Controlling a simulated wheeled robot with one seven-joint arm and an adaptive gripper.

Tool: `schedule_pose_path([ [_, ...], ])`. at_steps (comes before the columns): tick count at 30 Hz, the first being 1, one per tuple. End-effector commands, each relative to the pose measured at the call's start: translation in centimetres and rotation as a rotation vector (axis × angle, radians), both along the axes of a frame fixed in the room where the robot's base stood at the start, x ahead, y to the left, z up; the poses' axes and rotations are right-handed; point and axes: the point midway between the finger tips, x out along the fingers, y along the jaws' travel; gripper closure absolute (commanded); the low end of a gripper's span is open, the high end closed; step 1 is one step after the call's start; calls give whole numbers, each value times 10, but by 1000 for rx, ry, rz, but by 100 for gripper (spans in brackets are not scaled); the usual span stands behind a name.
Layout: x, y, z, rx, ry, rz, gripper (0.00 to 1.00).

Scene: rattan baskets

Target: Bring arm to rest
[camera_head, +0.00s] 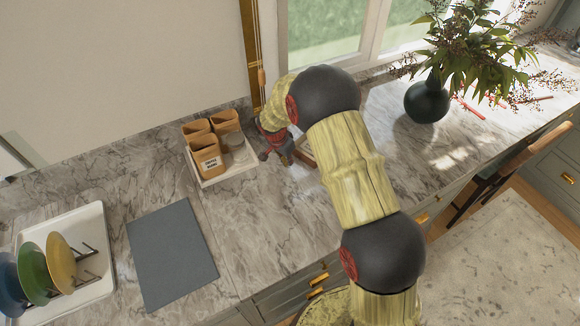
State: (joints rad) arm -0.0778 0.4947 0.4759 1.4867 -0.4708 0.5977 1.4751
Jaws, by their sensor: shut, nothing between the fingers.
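My arm reaches up from the bottom right over the counter and bends down at its far end. My gripper (287,158) is at the end of the arm, just above or near the marble counter (265,215), right of a white tray with containers. The gripper is small in this view and partly hidden by its own wrist; it looks shut, with nothing seen in it. A light wooden item (304,152) shows just right of the gripper, mostly hidden behind my arm.
The white tray (226,174) holds several tan containers (205,158). A dark grey board (172,255) lies in front. A plate rack with coloured plates (61,263) stands at left. A dark vase (427,102) with a plant is at right. A chair (508,165) stands at the counter's right edge.

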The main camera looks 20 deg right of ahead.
Motion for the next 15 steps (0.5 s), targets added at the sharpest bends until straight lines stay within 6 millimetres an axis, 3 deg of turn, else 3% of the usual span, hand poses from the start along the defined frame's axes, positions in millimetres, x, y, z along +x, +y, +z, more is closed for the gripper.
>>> schedule_pose_path([
  [7,-8,11,42,1,1,1,100],
  [15,-12,16,61,0,4,1,100],
])
